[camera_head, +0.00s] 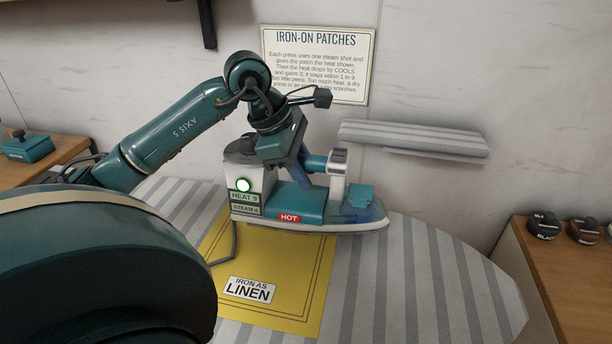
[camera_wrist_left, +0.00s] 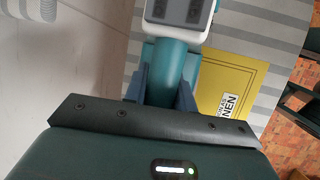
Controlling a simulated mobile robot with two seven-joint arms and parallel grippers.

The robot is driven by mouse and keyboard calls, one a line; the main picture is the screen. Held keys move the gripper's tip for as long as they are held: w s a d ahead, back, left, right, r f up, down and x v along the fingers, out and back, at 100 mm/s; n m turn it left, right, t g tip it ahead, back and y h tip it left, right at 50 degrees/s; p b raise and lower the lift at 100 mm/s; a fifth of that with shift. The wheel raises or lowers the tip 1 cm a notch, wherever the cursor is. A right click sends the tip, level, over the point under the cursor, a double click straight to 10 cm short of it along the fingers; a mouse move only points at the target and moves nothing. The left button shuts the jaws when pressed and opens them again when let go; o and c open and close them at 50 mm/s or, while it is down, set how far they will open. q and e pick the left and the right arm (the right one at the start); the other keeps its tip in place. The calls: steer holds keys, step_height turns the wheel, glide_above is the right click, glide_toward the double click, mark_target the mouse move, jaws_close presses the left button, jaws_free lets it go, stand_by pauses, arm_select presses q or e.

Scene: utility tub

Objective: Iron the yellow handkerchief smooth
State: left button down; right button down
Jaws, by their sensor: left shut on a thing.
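The yellow handkerchief (camera_head: 283,300) lies on the striped ironing board (camera_head: 430,275), with a label reading "IRON AS LINEN". It also shows in the left wrist view (camera_wrist_left: 222,85). The teal and white iron (camera_head: 297,205) covers the handkerchief's far part and extends past it to the right. Its plates read "HEAT 9", a steam figure that looks like 4, and "HOT", and its lamp glows green. I cannot tell whether its sole touches the cloth. My left gripper (camera_head: 303,166) is shut on the iron's teal handle (camera_wrist_left: 168,70). My right gripper is not in view.
A wall sign (camera_head: 318,62) titled "IRON-ON PATCHES" hangs behind. A striped padded board (camera_head: 415,140) is at the wall. Round dark pieces (camera_head: 543,225) sit on the wooden counter (camera_head: 560,275) at right. The ironing board's right end is clear.

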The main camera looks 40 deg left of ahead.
arm_select(q)
steer(key=shift+r+p, duration=0.8)
steer(key=shift+r, duration=1.1)
